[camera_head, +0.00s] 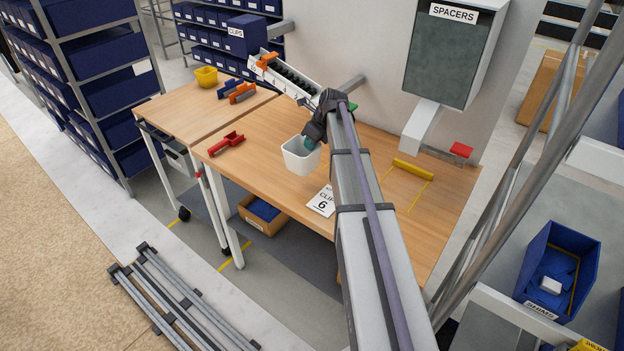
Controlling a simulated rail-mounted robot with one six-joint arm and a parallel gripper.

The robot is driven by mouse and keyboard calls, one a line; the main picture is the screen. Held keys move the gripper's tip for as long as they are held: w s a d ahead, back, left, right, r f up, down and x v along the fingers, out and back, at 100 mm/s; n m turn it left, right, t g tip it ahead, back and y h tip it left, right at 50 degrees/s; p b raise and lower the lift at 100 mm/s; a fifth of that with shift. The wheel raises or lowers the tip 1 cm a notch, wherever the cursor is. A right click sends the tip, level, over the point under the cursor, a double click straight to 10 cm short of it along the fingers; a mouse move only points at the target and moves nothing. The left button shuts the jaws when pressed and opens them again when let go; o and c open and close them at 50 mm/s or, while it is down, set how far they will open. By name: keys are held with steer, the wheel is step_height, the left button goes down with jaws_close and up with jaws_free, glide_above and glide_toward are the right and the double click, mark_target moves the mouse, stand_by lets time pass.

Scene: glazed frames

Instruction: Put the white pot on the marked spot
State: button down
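My arm may hide part of this area.
A white card with a 6 (322,201) lies at the front edge. A red clamp (226,143) lies to the left and a red block (461,149) at the back right. A grey SPACERS cabinet (451,55) overhangs the back. Bare wood (440,215) lies right of the marked area.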

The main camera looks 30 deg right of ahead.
step_height(320, 180, down, 8)
steer(key=b, duration=0.5)
steer(key=shift+s+r+b, duration=0.1)
steer(key=shift+b, duration=0.3)
steer(key=shift+r, duration=0.3)
steer(key=shift+f, duration=0.25)
steer(key=c, duration=1.3)
jaws_free()
steer(key=shift+r, duration=0.1)
steer(key=shift+c, duration=0.2)
